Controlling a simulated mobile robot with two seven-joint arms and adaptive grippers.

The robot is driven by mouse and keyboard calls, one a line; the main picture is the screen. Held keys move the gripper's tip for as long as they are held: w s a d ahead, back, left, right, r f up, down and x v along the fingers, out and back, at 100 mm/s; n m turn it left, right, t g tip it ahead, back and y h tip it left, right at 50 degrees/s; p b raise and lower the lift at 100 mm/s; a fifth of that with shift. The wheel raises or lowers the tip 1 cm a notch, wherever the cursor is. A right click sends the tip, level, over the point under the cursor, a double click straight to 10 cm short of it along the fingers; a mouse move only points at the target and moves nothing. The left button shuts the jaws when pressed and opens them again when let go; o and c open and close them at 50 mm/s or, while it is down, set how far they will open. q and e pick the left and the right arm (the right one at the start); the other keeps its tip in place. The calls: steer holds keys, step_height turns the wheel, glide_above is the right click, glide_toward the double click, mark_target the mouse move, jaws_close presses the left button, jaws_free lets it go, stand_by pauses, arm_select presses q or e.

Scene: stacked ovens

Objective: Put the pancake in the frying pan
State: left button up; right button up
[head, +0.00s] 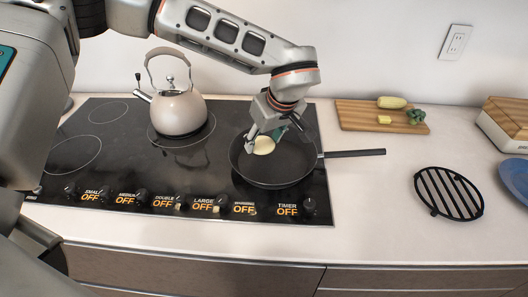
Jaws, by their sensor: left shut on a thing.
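The frying pan (283,178) is dark and round and sits on the right part of the black cooktop, its handle pointing right. The pancake (264,145) is small, pale yellow and round. My left gripper (264,138) points down over the pan's left and far part and is shut on the pancake. The pancake shows against the pan's inside; I cannot tell whether it touches the pan's bottom. My right gripper is not in view.
A beige kettle (178,111) stands on the cooktop (110,150), left of the pan. A cutting board (360,118) with vegetables lies behind at the right. A black trivet (448,193) and a blue plate (516,178) are at the right. The counter (385,220) in front is clear.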

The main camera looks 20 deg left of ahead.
mark_target(266, 147)
arm_select(q)
steer(key=shift+f, duration=2.2)
steer(key=shift+f, duration=0.1)
steer(key=o, duration=1.1)
steer(key=shift+d+r, duration=0.1)
steer(key=shift+r, duration=0.25)
steer(key=v, duration=1.1)
steer(key=shift+s+d+r, duration=0.1)
steer(key=shift+s+r, duration=0.1)
steer(key=shift+s, duration=0.05)
